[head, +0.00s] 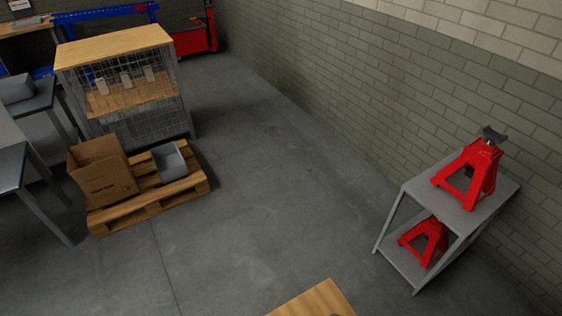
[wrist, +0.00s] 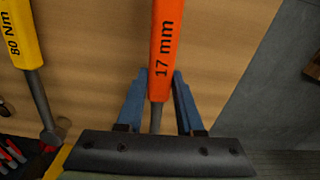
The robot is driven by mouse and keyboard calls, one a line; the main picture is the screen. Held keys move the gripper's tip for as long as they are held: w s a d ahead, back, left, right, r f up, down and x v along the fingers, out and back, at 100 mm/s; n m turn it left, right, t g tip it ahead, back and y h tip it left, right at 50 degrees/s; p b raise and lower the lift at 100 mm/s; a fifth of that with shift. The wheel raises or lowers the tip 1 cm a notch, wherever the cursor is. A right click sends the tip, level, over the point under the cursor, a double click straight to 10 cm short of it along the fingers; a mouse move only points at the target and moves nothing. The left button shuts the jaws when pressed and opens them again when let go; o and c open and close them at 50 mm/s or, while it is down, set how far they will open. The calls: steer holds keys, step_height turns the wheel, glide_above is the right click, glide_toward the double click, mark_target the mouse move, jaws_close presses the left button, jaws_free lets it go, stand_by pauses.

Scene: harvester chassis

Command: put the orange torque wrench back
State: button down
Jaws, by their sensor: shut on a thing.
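The orange torque wrench (wrist: 166,45) has an orange handle marked "17 mm" and a thin grey shaft. In the wrist view, my gripper (wrist: 161,82) has its two blue fingers on either side of it, shut on the wrench near the lower end of the handle. The wrench's top end is cut off by the frame, and its lower end is hidden behind the dark gripper body. Neither my gripper nor the wrench shows in the head view.
A yellow wrench (wrist: 25,40) marked "80 Nm" is left of the orange one, over a wooden surface (wrist: 95,50). Red-handled tools (wrist: 12,153) lie at lower left. In the head view, a grey shelf (head: 405,262) holds red jack stands (head: 470,172); the middle floor is clear.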

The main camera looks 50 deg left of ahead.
steer(key=c, duration=0.5)
jaws_free()
steer(key=shift+c, duration=0.2)
steer(key=shift+o, duration=0.4)
step_height(320, 180, up, 13)
steer(key=shift+s, duration=0.15)
